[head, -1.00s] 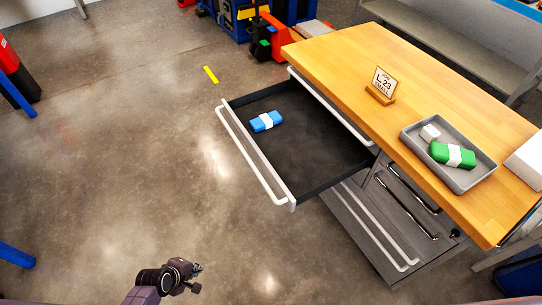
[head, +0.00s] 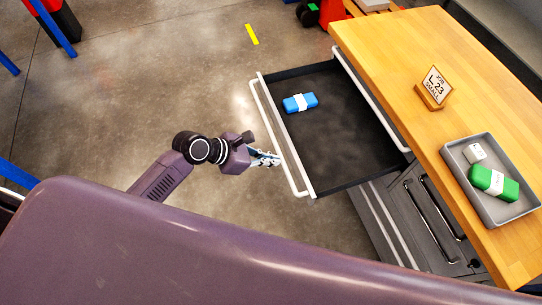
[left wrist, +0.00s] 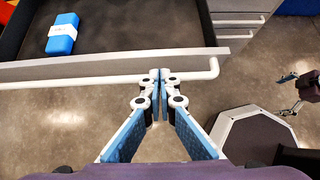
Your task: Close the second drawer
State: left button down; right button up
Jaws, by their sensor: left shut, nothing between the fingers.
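The second drawer (head: 345,135) is pulled far out of the workbench cabinet, below a shut top drawer. A long white handle (head: 275,130) runs along its front. A blue box with a white band (head: 300,102) lies inside. My left gripper (head: 277,158) is shut and empty near the right end of the handle. In the left wrist view its fingertips (left wrist: 160,75) meet the white handle bar (left wrist: 100,80); contact is not certain.
The wooden bench top (head: 400,60) holds a sign (head: 433,88) and a grey tray (head: 480,208) with a green box (head: 494,183) and a small white box (head: 474,153). The floor left of the drawer is clear.

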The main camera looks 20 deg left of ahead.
aim_at(295, 163)
pick_arm(q)
jog(key=x, duration=0.6)
jog(key=shift+w+d+f, duration=0.2)
jog(key=shift+w+f, duration=0.05)
pick_arm(e)
jog(key=shift+f, duration=0.25)
